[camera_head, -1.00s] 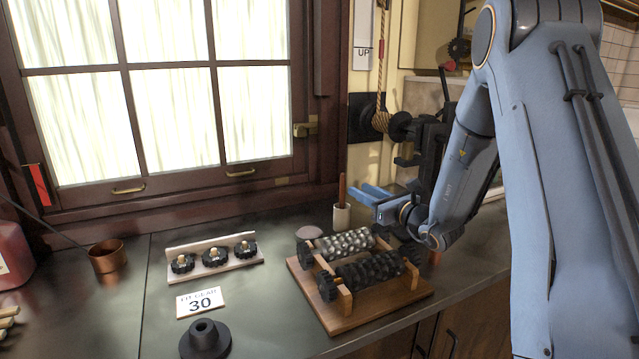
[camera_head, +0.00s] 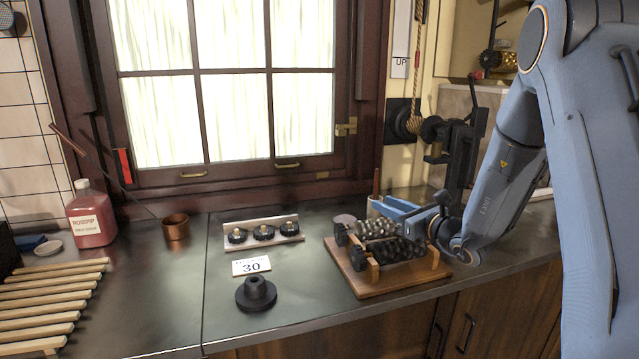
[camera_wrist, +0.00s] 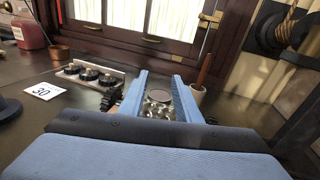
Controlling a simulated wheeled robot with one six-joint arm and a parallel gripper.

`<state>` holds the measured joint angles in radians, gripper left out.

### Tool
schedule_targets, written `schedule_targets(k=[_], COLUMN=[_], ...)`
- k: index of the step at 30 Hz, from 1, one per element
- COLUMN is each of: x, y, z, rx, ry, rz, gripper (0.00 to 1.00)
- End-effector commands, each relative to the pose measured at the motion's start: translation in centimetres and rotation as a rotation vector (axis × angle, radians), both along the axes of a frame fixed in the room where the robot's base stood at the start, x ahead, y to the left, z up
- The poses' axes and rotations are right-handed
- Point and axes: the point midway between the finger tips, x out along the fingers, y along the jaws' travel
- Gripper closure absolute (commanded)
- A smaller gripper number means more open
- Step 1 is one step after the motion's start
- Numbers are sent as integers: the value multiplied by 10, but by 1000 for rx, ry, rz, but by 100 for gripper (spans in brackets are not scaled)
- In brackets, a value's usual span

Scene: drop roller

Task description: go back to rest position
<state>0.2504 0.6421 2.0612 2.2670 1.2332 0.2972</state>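My gripper (camera_head: 394,209) is at the right of the counter, above the back of the roller stand. In the wrist view my gripper (camera_wrist: 160,85) has its two blue fingers spread apart, with nothing held between them. Part of the back roller (camera_wrist: 158,108) shows below and between the fingers in the wrist view. My arm hides some of the area to the right of the stand.
A rack with several black gears (camera_head: 263,234), a "30" card (camera_head: 251,266) and a black flanged piece (camera_head: 256,294) stand left of the stand. A copper cup (camera_head: 175,227), a red bottle (camera_head: 91,215) and a slatted wooden rack (camera_head: 48,300) are farther left. A dark vise-like fixture (camera_head: 459,150) stands behind my arm.

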Motion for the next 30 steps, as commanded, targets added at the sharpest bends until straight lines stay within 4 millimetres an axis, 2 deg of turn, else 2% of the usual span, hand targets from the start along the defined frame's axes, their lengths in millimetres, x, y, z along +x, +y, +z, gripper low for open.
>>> schedule_targets(k=[2,5,11,14,17,22,26,30], x=[-7,-18,-52,-76,-107,-180,-244,-302], y=[-3,7,46,66,86,112,113,94], z=[-2,-5,-17,-25,-35,-59,-79,-97], rx=[-28,-70,-194,-274,-376,-619,-851,-1111], ry=[10,23,54,68,79,81,51,-17], rz=[18,66,220,317,435,698,930,1178], gripper=[70,70,70,70,70,70,70,70])
